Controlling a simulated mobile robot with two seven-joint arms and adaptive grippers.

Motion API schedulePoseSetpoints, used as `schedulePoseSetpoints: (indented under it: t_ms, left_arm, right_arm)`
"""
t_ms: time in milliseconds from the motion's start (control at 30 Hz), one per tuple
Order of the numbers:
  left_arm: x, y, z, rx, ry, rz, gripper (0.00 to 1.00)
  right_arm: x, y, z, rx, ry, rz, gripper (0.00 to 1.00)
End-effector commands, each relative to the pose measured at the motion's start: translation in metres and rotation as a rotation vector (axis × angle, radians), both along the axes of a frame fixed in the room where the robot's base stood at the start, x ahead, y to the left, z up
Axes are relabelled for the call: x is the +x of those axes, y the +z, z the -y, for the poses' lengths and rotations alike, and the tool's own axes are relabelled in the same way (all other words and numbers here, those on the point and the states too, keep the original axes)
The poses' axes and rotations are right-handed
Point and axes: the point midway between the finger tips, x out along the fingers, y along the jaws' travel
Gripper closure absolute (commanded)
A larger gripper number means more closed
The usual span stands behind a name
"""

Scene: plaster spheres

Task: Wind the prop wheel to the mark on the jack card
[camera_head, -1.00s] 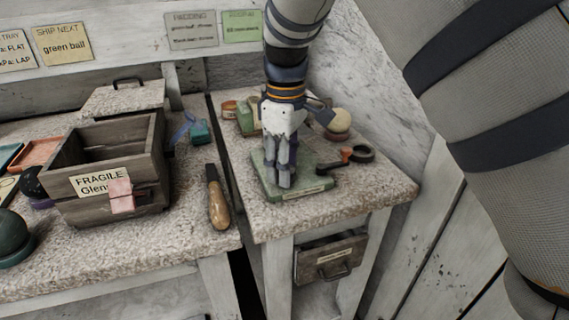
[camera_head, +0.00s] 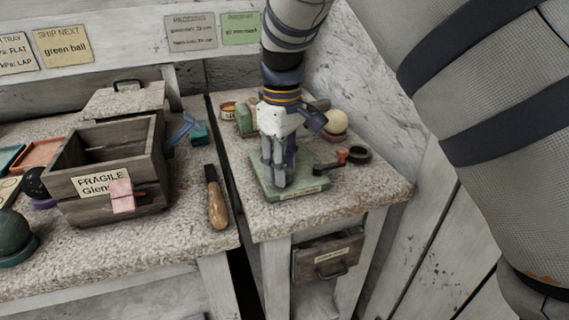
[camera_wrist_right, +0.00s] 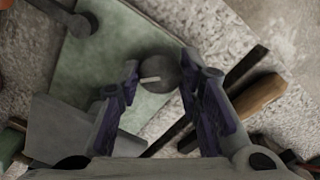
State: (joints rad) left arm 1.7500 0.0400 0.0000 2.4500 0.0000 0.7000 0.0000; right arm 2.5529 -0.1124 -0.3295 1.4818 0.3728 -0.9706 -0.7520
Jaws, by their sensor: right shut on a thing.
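The prop wheel (camera_wrist_right: 158,75) is a dark round knob with a pale line on its top, in the wrist view. It sits over a green plate (camera_wrist_right: 108,62), which also shows in the head view (camera_head: 316,184) on the right-hand stone bench. My right gripper (camera_wrist_right: 161,68) points down with a finger on each side of the wheel, shut on it. In the head view my right gripper (camera_head: 278,182) hides the wheel. My left gripper is not in view.
A black ring with an orange part (camera_head: 357,155) lies right of the plate. A pale ball (camera_head: 336,121) and green blocks (camera_head: 245,120) stand behind. A wooden-handled tool (camera_head: 217,205) and a wooden FRAGILE crate (camera_head: 88,160) are on the left bench, across a gap.

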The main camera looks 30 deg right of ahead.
Motion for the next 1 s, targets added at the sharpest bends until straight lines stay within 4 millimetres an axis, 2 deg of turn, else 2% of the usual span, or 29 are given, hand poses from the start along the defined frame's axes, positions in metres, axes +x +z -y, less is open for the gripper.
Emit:
schedulePoseSetpoints:
  t_ms: [333,1000]
  left_arm:
    - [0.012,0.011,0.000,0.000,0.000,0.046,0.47]
    - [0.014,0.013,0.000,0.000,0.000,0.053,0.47]
  right_arm:
    - [0.000,0.001,-0.001,0.003,-0.324,0.002,0.95]
    - [0.000,-0.001,-0.001,0.002,-0.919,-0.003,0.95]
